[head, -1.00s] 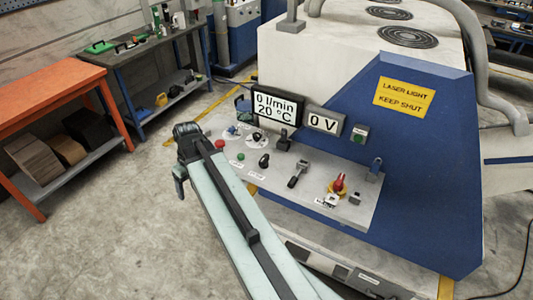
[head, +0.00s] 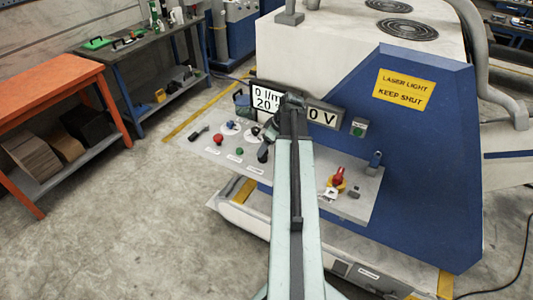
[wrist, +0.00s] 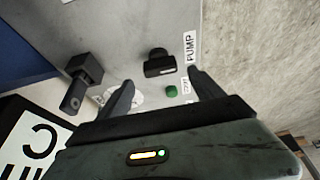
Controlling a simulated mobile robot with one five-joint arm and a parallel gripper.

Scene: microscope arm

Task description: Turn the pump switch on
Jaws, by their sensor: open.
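The pump switch (wrist: 159,64) is a black rotary knob beside the PUMP label (wrist: 190,47) on the grey panel. It also shows in the head view (head: 263,152), just left of my arm. My gripper (wrist: 160,79) is open and empty, with its fingers reaching toward the panel on the knob's side. The knob lies beyond and between the fingertips in the wrist view, apart from them as far as I can see. In the head view my arm hides part of the panel and most of the gripper.
A green button (wrist: 171,91) sits close to the knob. A black lever (wrist: 80,82) stands left in the wrist view. Displays (head: 321,117) stand behind the panel. A red knob (head: 338,177) is right of my arm. Open floor lies left of the panel.

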